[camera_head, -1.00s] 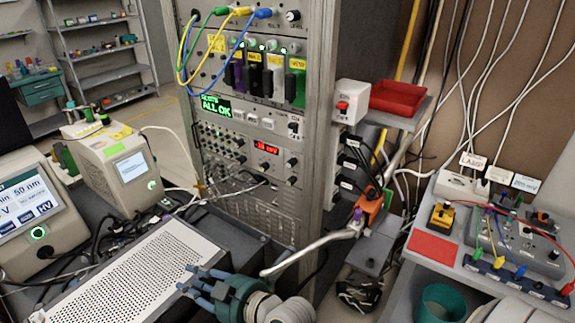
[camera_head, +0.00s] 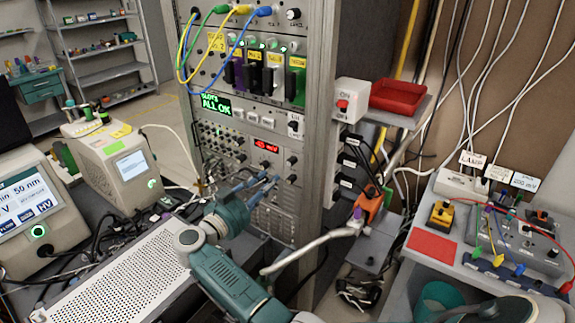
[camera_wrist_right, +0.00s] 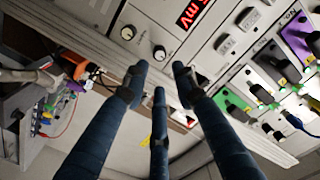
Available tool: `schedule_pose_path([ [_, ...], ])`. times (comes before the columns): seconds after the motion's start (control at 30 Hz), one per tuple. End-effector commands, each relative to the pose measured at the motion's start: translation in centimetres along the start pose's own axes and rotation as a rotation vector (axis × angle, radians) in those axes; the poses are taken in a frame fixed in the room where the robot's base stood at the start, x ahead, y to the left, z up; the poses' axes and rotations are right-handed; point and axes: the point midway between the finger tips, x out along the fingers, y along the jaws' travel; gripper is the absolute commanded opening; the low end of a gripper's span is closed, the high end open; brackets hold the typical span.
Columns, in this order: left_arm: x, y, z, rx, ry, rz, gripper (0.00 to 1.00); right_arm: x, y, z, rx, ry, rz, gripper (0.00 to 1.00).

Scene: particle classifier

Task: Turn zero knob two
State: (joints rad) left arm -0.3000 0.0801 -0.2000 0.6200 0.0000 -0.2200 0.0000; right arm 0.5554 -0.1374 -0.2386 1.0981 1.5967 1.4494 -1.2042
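My right gripper (camera_head: 268,182) is in front of the rack's lower modules, its blue fingers pointing at the panel below the red display (camera_head: 265,147). In the right wrist view its fingers (camera_wrist_right: 160,82) are spread, with nothing between them. In the head view, dark knobs (camera_head: 292,160) sit right of the display. Their labels are too small to read, so I cannot tell which is zero knob two.
Cables (camera_head: 228,50) hang across the rack's top. The rack's right post (camera_head: 318,150) stands beside my gripper. A perforated metal box (camera_head: 120,275) lies below my arm. A red tray (camera_head: 398,97) and a switch box (camera_head: 350,100) are to the right.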

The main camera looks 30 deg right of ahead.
Motion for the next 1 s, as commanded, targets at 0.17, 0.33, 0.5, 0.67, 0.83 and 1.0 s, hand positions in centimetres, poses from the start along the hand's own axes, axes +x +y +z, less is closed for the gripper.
schedule_pose_path([
  [0.17,-1.1,0.0,-0.1,0.000,0.000,0.000,0.27,2.5,-0.1,-0.5,-0.002,0.007,0.003,0.27],
  [0.33,-2.1,0.0,-0.2,0.000,0.000,0.000,0.27,5.8,-0.1,-0.6,-0.001,0.008,0.003,0.27],
  [0.5,-2.8,0.0,-0.3,0.000,0.000,0.000,0.27,8.6,0.0,-0.4,0.000,0.005,0.001,0.27],
  [0.67,-3.0,0.0,-0.3,0.000,0.000,0.000,0.27,10.2,0.0,-0.2,0.001,0.003,0.001,0.27],
  [0.83,-3.0,0.0,-0.3,0.000,0.000,0.000,0.27,10.7,0.0,-0.2,0.002,0.003,0.000,0.27],
  [1.0,-3.0,0.0,-0.3,0.000,0.000,0.001,0.27,10.6,0.1,-0.1,0.003,0.003,0.000,0.27],
])
